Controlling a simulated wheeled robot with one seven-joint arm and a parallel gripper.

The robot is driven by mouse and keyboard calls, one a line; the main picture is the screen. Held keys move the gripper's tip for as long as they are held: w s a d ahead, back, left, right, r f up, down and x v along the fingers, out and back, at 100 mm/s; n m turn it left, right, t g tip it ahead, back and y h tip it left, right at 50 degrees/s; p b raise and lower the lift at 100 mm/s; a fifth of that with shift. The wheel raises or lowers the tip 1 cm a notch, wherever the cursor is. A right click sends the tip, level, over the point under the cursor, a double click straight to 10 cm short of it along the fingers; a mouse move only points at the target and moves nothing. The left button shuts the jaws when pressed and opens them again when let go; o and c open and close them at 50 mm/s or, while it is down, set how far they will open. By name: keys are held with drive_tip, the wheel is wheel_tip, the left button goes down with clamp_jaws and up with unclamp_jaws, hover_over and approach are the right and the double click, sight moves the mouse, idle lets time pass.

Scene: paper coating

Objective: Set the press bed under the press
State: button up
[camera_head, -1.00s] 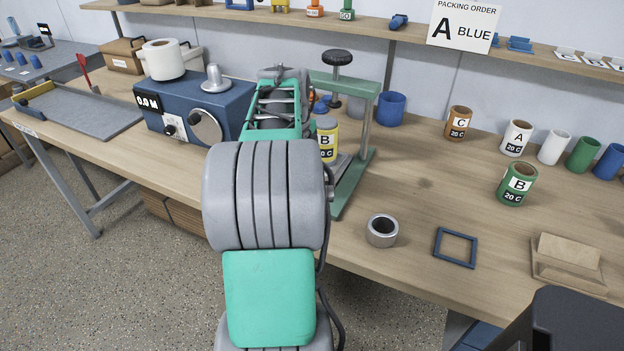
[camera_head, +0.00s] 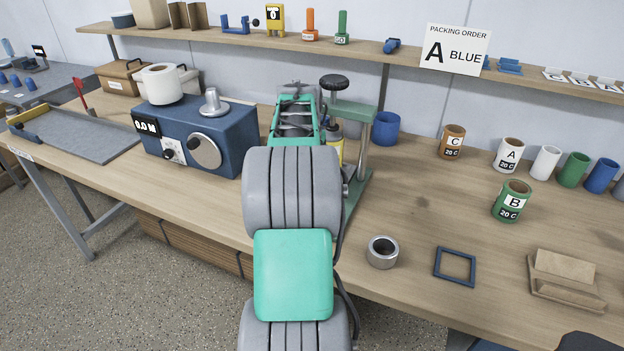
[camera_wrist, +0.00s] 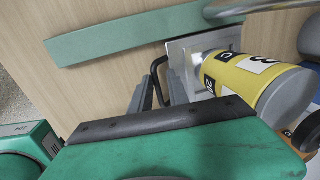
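The press, with a green frame and black knob, stands on the bench in the head view (camera_head: 352,111). A green bar, seemingly of its frame, crosses the wrist view (camera_wrist: 120,38). Contact with the handle cannot be told.
A blue machine with a dial (camera_head: 200,135) stands left of my arm. A blue cup (camera_head: 386,129) is behind the press. A metal ring (camera_head: 382,252), a dark square frame (camera_head: 454,267) and a green B can (camera_head: 511,201) are to the right. Bench between them is clear.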

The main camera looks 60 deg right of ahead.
drive_tip(key=shift+o, duration=1.2)
wheel_tip(320, 180, up, 8)
drive_tip(key=a, duration=0.1)
drive_tip(key=shift+s+a+f, duration=0.15)
drive_tip(key=shift+a, duration=0.1)
